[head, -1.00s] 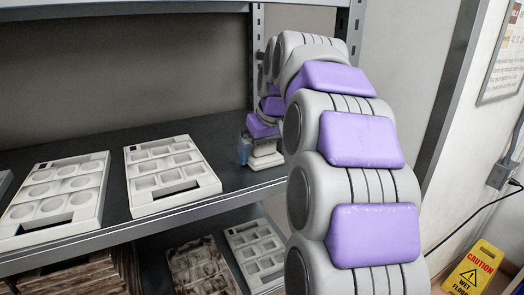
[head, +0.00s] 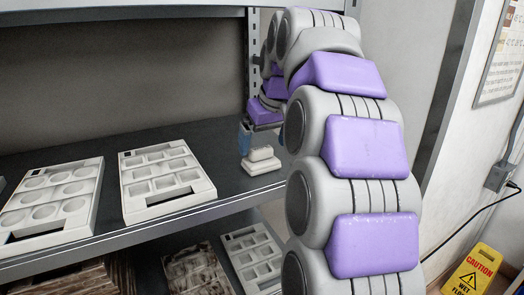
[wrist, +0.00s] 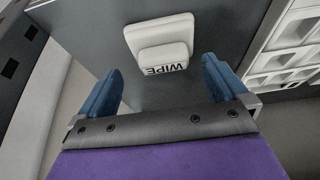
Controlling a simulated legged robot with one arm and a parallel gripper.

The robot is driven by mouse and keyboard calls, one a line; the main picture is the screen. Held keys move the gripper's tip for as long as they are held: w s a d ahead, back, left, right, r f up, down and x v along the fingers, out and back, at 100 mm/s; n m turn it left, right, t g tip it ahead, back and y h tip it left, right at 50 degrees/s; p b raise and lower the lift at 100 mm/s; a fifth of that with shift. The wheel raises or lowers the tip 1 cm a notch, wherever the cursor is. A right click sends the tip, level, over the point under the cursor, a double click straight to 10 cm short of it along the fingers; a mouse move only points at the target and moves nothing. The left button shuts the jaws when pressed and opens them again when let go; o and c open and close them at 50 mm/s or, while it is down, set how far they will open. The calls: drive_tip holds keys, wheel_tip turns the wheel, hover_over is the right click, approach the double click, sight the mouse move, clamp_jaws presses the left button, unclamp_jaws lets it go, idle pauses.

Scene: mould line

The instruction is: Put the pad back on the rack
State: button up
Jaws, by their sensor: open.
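The pad (head: 262,163) is a white block with a smaller raised grip on top. It lies flat on the dark upper shelf of the rack (head: 225,148), near the front edge and beside my arm. In the wrist view the pad (wrist: 150,32) shows with the word WIPE on its grip. My gripper (wrist: 162,84) is open, with blue fingers spread on either side of the line to the pad. The fingers appear apart from the pad and nothing is between them. In the head view my gripper (head: 262,142) is just behind and above the pad, partly hidden by my arm.
Two white mould trays stand on the upper shelf, one with square cavities (head: 158,197) and one with round cavities (head: 15,222). More trays (head: 245,243) lie on the lower shelf. A rack post (head: 252,60) rises behind my gripper. A yellow caution sign (head: 470,270) stands at right.

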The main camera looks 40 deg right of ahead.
drive_tip(key=shift+v, duration=1.35)
